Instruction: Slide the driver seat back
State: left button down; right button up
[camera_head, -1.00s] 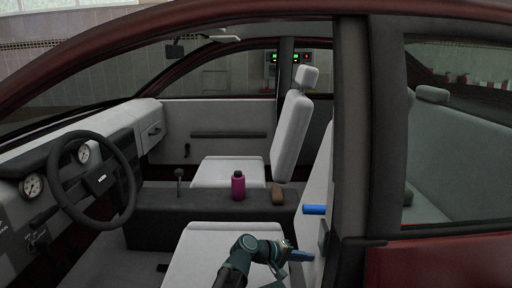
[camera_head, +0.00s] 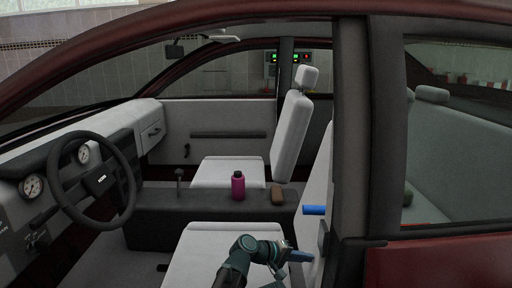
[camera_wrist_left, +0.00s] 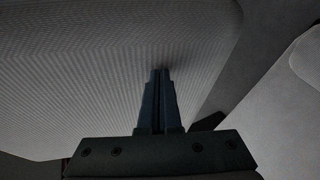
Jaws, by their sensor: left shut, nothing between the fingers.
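The driver seat is the pale grey seat nearest me; its cushion (camera_head: 200,254) shows in the head view below the console. Its backrest (camera_head: 318,190) is mostly hidden behind the dark door pillar. My left gripper (camera_head: 308,256) is over the rear of the cushion, pointing right at the backrest. In the left wrist view the left gripper (camera_wrist_left: 159,75) is shut and empty, its tips at or very close to pale ribbed seat fabric (camera_wrist_left: 80,70); I cannot tell whether they touch. My right gripper is not in view.
The steering wheel (camera_head: 95,181) and dashboard are at the left. A magenta bottle (camera_head: 238,186) and a brown block (camera_head: 277,195) stand on the dark console (camera_head: 160,205). A blue cylinder (camera_head: 314,210) sticks out by the backrest. The door pillar (camera_head: 350,130) stands at the right.

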pick_arm(q)
jog(key=p+v, duration=0.4)
jog(key=v, duration=0.5)
jog(key=shift+a+r, duration=0.2)
jog(key=shift+a, duration=0.1)
jog(key=shift+s, duration=0.1)
jog(key=s+a+f+m+g+y, duration=0.1)
jog(key=s+a+f+y, duration=0.35)
jog(key=a, duration=0.35)
jog(key=s+a+f+m+g+y, duration=0.1)
jog(key=s+a+f+m+y, duration=0.1)
jog(key=s+a+f+y, duration=0.45)
jog(key=s+a+f+m+g+y, duration=0.1)
jog(key=s+a, duration=0.2)
jog(key=a, duration=0.7)
jog(key=s+d+m+g+y, duration=0.1)
jog(key=s+d+m, duration=0.35)
jog(key=d, duration=0.65)
notch_tip(320, 180, up, 29)
jog(key=s+p, duration=0.1)
jog(key=p, duration=2.8)
jog(key=shift+d+n, duration=0.2)
jog(key=shift+n, duration=0.25)
